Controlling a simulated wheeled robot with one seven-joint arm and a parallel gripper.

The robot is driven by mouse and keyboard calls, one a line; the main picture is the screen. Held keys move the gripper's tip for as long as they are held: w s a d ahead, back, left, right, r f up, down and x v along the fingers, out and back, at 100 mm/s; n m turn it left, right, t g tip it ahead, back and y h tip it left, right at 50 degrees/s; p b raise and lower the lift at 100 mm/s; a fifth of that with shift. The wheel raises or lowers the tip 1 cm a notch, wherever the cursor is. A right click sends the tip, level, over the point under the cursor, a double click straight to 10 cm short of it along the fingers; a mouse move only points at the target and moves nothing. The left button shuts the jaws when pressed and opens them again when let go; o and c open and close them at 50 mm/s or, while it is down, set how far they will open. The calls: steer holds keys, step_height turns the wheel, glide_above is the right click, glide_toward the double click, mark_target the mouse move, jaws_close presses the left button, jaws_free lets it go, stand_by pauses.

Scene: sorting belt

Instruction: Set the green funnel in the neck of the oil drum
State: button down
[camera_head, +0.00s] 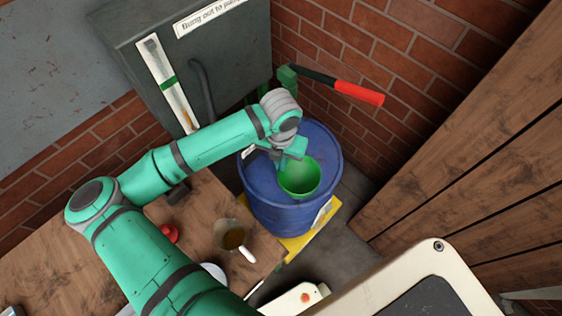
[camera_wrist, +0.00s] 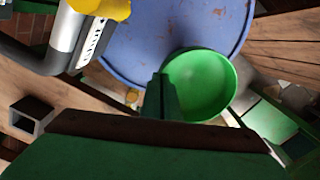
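The green funnel (camera_head: 300,177) is over the top of the blue oil drum (camera_head: 276,207), its wide mouth facing up. In the wrist view the green funnel (camera_wrist: 203,84) is beside the finger of my gripper (camera_wrist: 163,97), with the blue drum top (camera_wrist: 130,35) behind it. My gripper (camera_head: 291,158) is at the funnel's back rim and appears shut on it. The drum's neck and the funnel's spout are hidden, so I cannot tell whether the spout is in the neck.
A wooden table (camera_head: 200,215) at the left holds a pan (camera_head: 233,236) with brown contents and a red object (camera_head: 168,233). A grey cabinet (camera_head: 150,60) and brick wall stand behind. A red-handled lever (camera_head: 358,92) juts out above the drum. Wooden planks (camera_head: 470,150) stand at right.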

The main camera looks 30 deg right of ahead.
steer(key=c, duration=1.9)
jaws_free()
steer(key=shift+c, duration=0.2)
steer(key=c, duration=0.5)
steer(key=shift+o, duration=0.2)
steer(key=shift+r, duration=4.05)
